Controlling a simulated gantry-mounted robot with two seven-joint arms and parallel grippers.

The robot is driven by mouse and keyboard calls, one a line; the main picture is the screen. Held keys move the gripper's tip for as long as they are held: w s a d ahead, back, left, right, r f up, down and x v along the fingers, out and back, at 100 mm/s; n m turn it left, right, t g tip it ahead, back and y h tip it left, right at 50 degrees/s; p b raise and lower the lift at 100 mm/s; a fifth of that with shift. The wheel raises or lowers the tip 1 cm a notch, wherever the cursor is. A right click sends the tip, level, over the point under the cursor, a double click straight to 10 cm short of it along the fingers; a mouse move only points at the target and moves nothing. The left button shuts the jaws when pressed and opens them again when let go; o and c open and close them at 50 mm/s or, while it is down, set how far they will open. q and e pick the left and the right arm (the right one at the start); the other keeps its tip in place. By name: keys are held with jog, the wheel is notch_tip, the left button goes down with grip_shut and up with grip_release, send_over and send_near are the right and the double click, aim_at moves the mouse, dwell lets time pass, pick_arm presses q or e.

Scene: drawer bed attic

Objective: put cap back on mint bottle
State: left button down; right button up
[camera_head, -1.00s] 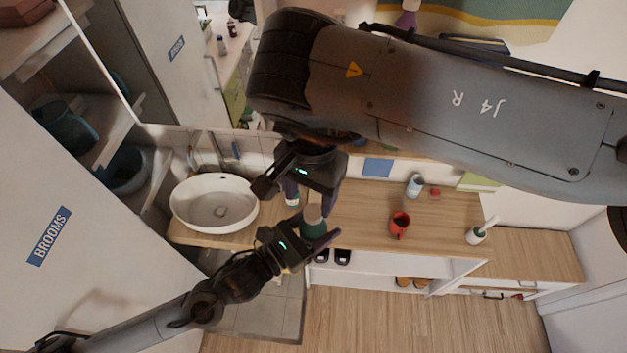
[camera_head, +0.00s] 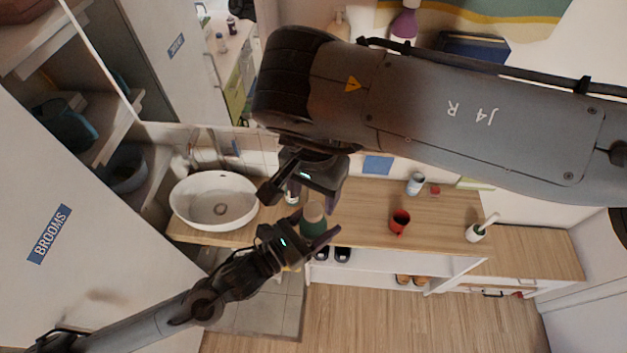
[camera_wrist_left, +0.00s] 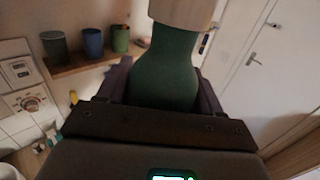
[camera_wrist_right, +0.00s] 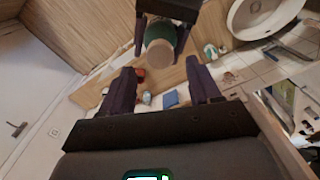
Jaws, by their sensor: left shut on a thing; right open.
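The mint bottle (camera_head: 314,228) has a green body and is held above the counter's front edge. My left gripper (camera_head: 304,240) is shut on its body; the green body (camera_wrist_left: 165,75) also fills the middle of the left wrist view. A beige cap (camera_wrist_left: 183,10) sits on the bottle's top in that view, its upper part cut off by the frame. In the right wrist view the cap's round top (camera_wrist_right: 160,51) faces me with the green body behind it. My right gripper (camera_wrist_right: 159,68) is open, its fingers apart either side of the cap's line and not visibly touching it.
A white basin (camera_head: 215,200) stands left of the grippers. On the wooden counter (camera_head: 360,215) are a red mug (camera_head: 399,222), a small white bottle (camera_head: 415,184) and a brush in a white holder (camera_head: 478,233). Shoes (camera_head: 342,254) lie on the shelf below.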

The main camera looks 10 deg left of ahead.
aim_at(314, 209)
jog(key=shift+f, duration=2.3)
jog(key=c, duration=1.1)
